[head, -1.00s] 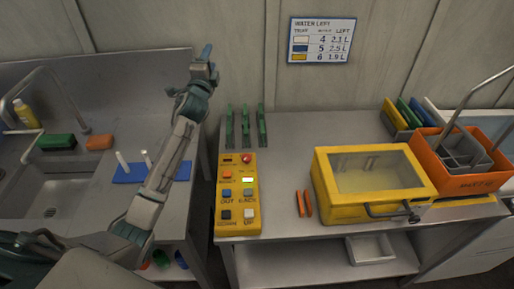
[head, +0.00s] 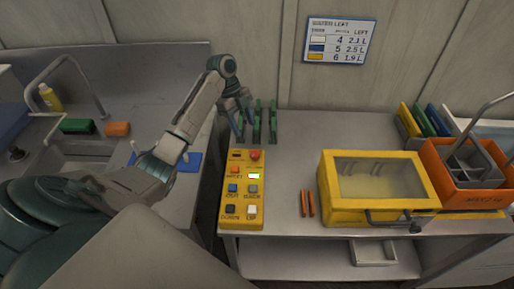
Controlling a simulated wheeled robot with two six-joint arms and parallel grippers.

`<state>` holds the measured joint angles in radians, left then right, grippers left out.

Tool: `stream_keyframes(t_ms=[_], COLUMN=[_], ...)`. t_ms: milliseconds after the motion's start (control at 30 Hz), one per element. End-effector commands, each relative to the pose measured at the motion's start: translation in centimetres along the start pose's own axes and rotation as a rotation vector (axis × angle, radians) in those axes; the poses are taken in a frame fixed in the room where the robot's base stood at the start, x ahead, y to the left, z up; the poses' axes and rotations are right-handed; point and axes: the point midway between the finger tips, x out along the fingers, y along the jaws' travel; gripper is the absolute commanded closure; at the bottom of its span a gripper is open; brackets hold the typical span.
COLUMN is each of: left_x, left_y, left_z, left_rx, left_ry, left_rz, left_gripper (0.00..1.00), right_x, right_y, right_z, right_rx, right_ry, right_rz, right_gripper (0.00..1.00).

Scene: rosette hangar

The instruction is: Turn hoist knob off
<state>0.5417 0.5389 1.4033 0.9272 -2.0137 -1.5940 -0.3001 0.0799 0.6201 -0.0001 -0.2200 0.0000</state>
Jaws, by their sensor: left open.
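The yellow hoist control box (head: 242,212) lies on the bench in the head view. It carries a red round knob (head: 255,155) at its top right, with orange, blue, grey, black and white buttons below; one button (head: 254,176) looks brightly lit. The knob's exact setting is too small to tell. My left gripper (head: 240,132) is open and points down just above and left of the box's top end, near the green upright holders. It appears apart from the knob. My right gripper is not in view.
Green upright holders (head: 272,122) stand behind the box. Two orange sticks (head: 307,203) lie right of it, then a yellow case with a clear lid (head: 434,203) and an orange crate (head: 480,197). A sink (head: 85,146) is at left.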

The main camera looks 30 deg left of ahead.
Motion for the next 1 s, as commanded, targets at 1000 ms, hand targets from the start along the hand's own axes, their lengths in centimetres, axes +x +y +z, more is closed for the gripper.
stream_keyframes(t_ms=[1000], left_x=[10.8], left_y=[-0.1], left_z=[0.0], left_rx=[-0.003], left_ry=[-0.003], left_rz=[-0.003], left_gripper=[0.46], right_x=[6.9], right_y=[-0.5], right_z=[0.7], right_rx=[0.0], right_ry=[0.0], right_rz=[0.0], right_gripper=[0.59])
